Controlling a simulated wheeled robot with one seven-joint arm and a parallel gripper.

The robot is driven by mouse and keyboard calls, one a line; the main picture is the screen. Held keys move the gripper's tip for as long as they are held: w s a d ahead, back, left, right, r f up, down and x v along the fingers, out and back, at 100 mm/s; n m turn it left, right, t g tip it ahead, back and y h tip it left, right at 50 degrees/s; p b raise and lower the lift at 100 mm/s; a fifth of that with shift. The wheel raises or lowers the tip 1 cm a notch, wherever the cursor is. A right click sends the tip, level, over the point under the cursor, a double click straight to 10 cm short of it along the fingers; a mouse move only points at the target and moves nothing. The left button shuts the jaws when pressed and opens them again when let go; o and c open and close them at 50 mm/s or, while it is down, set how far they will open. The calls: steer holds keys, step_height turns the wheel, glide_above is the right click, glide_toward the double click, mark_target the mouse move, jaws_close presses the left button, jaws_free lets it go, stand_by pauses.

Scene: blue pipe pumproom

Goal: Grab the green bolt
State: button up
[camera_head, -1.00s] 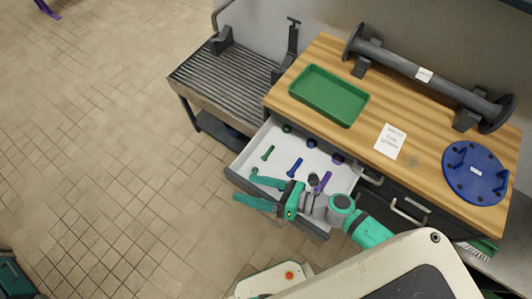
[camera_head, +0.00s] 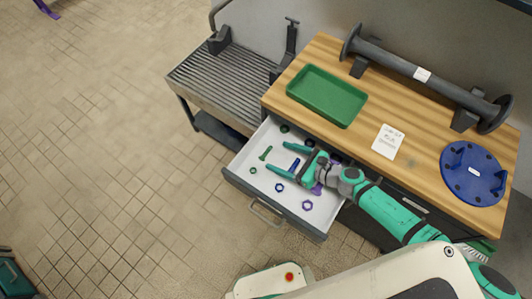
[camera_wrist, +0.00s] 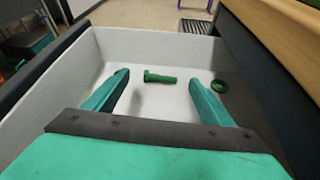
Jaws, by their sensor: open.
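The green bolt (camera_head: 265,153) lies in the open white drawer (camera_head: 323,217), near its left end. In the wrist view the green bolt (camera_wrist: 159,77) lies on its side on the drawer floor, ahead of my fingertips and between their lines. My gripper (camera_head: 279,157) is open and empty over the drawer, to the right of the bolt, with its fingers pointing toward it. The two teal fingers also show in the wrist view (camera_wrist: 160,82). The bolt is fully visible and apart from the fingers.
The drawer also holds a green nut (camera_wrist: 219,86), a blue bolt (camera_head: 295,165), a blue nut (camera_head: 279,187) and a purple nut (camera_head: 307,205). Its walls surround my gripper. The wooden worktop (camera_head: 365,110) with a green tray (camera_head: 326,96) overhangs behind.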

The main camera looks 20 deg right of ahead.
mark_target(270, 156)
steer(key=shift+d+f+x, duration=0.1)
steer(key=shift+f+x, duration=0.05)
steer(key=shift+x, duration=0.85)
steer(key=shift+d+f+x, duration=0.1)
steer(key=shift+f+x, duration=0.05)
steer(key=shift+x, duration=0.85)
steer(key=shift+d+f+x, duration=0.1)
steer(key=shift+f+x, duration=0.1)
steer(key=shift+x, duration=0.8)
steer(key=c, duration=1.2)
